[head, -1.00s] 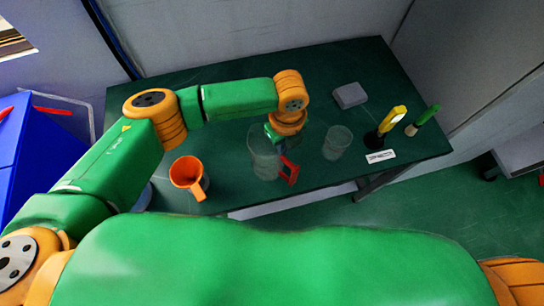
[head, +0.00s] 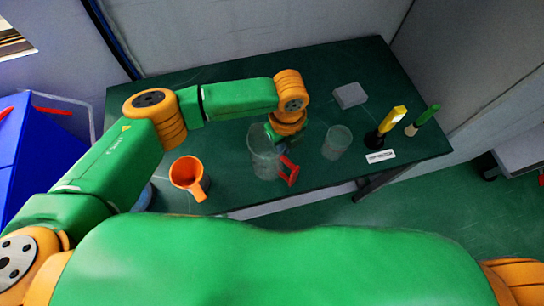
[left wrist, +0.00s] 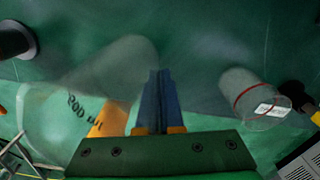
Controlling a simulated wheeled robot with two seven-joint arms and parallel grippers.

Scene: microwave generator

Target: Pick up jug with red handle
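The clear jug (head: 262,158) with the red handle (head: 288,170) stands near the front edge of the green table. My left gripper (head: 270,132) is at its far side, partly hidden behind the jug and my wrist. In the left wrist view the two dark blue fingers (left wrist: 157,98) are close together, with the wall of the clear jug (left wrist: 62,112), marked 500 ml, meeting them from the left. The fingers look shut on that wall. The red handle is not clearly visible there. My right gripper is not in view.
An orange jug (head: 188,176) stands left of the clear jug. A clear beaker (head: 336,143) stands close on its right and shows in the wrist view (left wrist: 255,97). Further right are a yellow-handled tool (head: 392,120), a green-handled tool (head: 426,116), a white label (head: 380,156) and a grey block (head: 349,95).

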